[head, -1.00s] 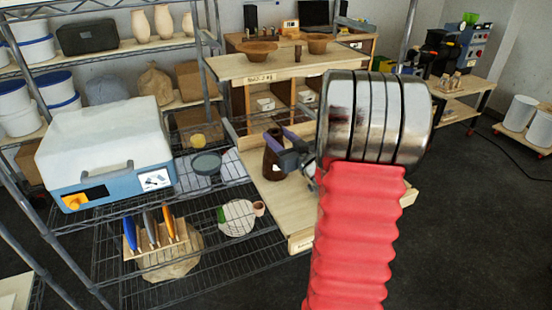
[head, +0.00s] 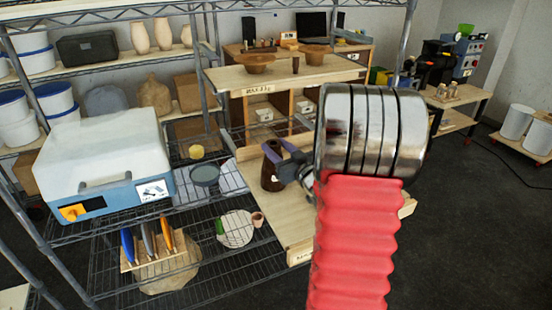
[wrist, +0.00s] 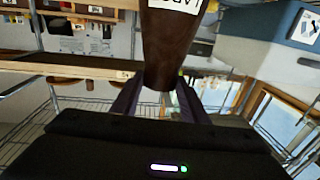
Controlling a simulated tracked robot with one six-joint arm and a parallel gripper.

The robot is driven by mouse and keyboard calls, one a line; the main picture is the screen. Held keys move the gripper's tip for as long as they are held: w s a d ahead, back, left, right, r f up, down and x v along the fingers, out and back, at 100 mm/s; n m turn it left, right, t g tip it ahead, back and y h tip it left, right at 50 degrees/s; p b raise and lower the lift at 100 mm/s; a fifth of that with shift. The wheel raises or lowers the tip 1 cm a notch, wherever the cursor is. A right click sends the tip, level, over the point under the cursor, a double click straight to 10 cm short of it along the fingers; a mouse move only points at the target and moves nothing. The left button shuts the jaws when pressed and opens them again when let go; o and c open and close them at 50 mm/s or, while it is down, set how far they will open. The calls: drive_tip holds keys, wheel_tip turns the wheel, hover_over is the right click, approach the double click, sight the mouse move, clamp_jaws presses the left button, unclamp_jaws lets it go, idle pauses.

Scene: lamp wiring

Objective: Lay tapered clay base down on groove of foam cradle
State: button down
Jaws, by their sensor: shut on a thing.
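The tapered clay base (head: 270,172) is dark brown with a white label. It is upright in the head view, in front of the wooden board. My gripper (head: 284,158) is shut on its side. In the wrist view the clay base (wrist: 168,45) fills the top centre, its narrower end downward in the picture, between the dark fingers of my gripper (wrist: 158,100). Its far end is cut off by the frame. I cannot make out the foam cradle or its groove; my arm hides part of the scene.
A wooden board (head: 292,228) lies below the clay base. To the left, a wire shelf (head: 215,270) holds a blue-and-white box (head: 100,165), a grey bowl (head: 205,174) and a tool rack (head: 152,255). A higher board (head: 285,75) bears two brown bowls. Open floor (head: 465,230) lies to the right.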

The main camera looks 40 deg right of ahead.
drive_tip(key=shift+r, duration=0.25)
drive_tip(key=shift+r, duration=4.9)
